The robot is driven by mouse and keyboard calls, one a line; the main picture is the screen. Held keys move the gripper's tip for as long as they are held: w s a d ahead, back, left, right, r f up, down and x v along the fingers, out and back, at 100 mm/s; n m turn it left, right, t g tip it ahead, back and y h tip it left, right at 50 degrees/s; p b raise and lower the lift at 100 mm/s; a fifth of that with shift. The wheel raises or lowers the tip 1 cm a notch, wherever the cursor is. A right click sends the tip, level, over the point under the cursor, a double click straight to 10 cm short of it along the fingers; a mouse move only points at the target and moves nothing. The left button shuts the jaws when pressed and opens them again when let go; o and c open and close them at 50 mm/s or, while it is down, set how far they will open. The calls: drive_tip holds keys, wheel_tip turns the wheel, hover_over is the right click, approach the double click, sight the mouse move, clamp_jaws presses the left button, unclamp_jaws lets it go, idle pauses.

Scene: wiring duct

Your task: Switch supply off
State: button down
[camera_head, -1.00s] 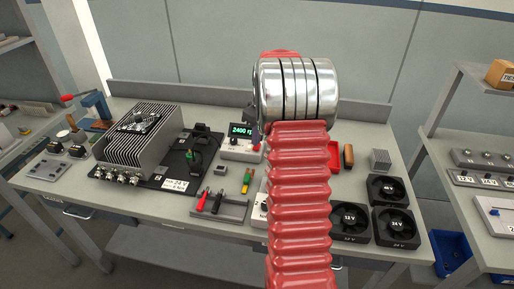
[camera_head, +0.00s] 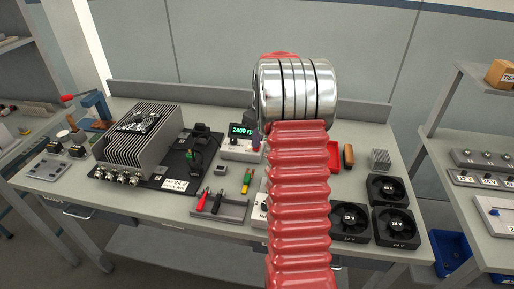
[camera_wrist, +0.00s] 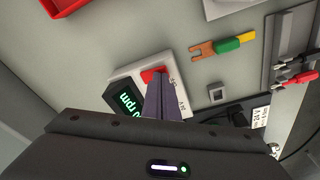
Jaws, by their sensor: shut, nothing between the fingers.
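In the head view my red arm hides most of the gripper.
A finned heatsink unit with a fan (camera_head: 138,140) stands left on a black board labelled 24 V. A grey tray with red and black leads (camera_head: 216,205) lies in front. Several black fans (camera_head: 394,225) stand at right. A yellow-green connector (camera_wrist: 232,44) lies near the box.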

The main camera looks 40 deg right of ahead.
drive_tip(key=shift+f, duration=0.25)
idle(0.4)
wheel_tip(320, 180, up, 7)
idle(1.1)
idle(0.6)
